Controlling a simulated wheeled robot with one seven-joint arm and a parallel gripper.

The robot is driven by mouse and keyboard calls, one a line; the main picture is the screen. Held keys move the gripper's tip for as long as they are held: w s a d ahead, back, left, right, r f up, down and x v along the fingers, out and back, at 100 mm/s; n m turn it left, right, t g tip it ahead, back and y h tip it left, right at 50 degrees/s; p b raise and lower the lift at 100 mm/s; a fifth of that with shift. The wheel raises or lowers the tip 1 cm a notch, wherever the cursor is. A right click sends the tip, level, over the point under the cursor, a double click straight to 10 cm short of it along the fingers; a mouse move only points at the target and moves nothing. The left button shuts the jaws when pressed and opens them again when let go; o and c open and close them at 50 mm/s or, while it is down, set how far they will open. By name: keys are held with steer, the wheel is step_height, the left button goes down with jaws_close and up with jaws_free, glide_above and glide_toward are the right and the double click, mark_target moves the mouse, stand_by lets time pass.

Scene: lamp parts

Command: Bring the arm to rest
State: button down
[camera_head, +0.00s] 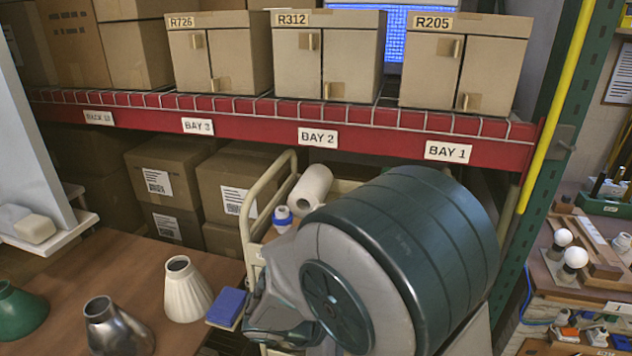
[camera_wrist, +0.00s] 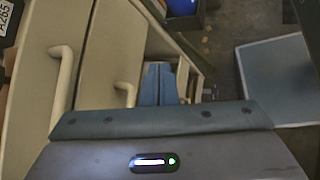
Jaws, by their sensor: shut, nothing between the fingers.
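My arm fills the middle right of the head view, with its large teal and grey links folded close to the camera. The fingers are hidden there. In the wrist view my gripper (camera_wrist: 160,84) shows two blue fingers side by side, shut with nothing between them. They point past a cream front with two bar handles (camera_wrist: 62,82); I cannot tell whether they touch anything.
A wooden table (camera_head: 60,265) at lower left bears a cream fluted shade (camera_head: 187,290), a chrome shade (camera_head: 117,327) and a green shade (camera_head: 20,310). A cream cart (camera_head: 288,165) stands behind my arm. A red shelf (camera_head: 270,120) with boxes crosses behind. A workbench (camera_head: 545,280) is at right.

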steer(key=s+d+r+m+y, duration=0.7)
steer(key=s+r+m+y, duration=0.1)
steer(key=m, duration=0.7)
steer(key=shift+d+r+m+y+p, duration=0.3)
steer(key=shift+r+m+y, duration=0.1)
steer(key=shift+r+y, duration=0.65)
steer(key=shift+r, duration=0.1)
stand_by(1.4)
